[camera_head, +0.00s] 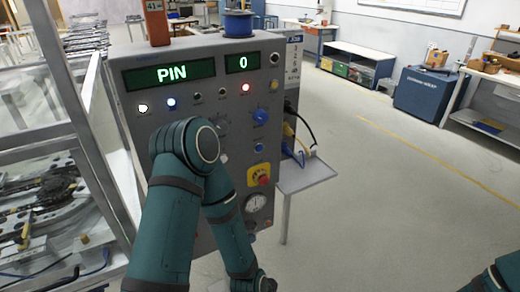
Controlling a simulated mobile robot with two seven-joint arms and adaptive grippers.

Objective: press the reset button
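A grey control panel (190,110) stands upright in front of me, with green displays reading PIN and 0. It carries several small buttons and lights, among them a lit white one (143,108), a lit blue one (171,102) and a lit red one (245,88). Lower right are a blue knob (260,116), a small blue button (259,147) and a red knob on a yellow plate (263,180). I cannot read which is the reset button. My bent teal left arm covers the panel's lower left part. Neither gripper can be made out.
A small grey shelf (310,176) with cables juts from the panel's right side. A glass-walled frame (50,140) with metal parts stands left. A blue cabinet (425,93) and a workbench are farther right. The floor (390,200) between is clear.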

